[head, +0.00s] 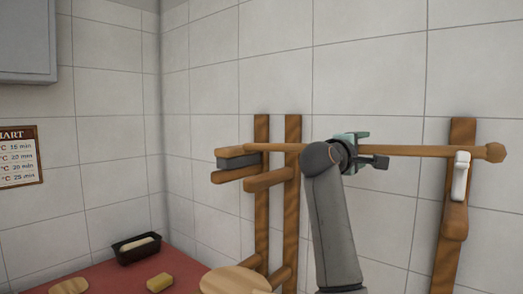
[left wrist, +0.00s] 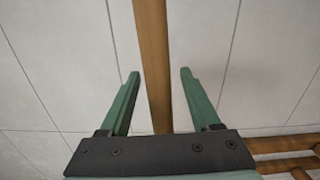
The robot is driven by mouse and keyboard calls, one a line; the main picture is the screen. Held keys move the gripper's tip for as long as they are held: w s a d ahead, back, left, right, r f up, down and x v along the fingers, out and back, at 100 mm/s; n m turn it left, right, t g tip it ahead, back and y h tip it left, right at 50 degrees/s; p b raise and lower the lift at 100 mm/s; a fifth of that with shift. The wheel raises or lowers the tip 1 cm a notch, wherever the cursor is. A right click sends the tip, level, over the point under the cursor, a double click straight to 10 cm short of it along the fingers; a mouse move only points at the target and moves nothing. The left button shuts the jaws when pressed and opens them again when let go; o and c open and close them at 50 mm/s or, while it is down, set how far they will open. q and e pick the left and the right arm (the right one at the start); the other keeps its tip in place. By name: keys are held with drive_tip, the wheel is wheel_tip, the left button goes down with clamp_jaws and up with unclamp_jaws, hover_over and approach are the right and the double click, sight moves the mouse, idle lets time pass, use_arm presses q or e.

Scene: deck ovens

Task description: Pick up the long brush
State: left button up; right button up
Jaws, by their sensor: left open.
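The long brush (head: 425,151) lies level along the tiled wall. Its wooden handle runs to a knobbed end at the right, and its head with dark bristles (head: 238,161) is at the left, over the wooden rack. My left gripper (head: 368,150) is at the middle of the handle, with its green fingers open. In the left wrist view the brush handle (left wrist: 153,50) runs between the two open fingers (left wrist: 160,75), with a gap on each side. My right gripper is not in view.
Two wooden uprights with pegs (head: 262,215) stand at the left of my arm. A wooden post (head: 447,262) with a white hook (head: 461,178) stands at the right.

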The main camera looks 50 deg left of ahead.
use_arm(q)
drive_tip(key=shift+w, duration=0.15)
clamp_jaws()
idle(0.4)
drive_tip(key=shift+r, duration=0.1)
idle(0.9)
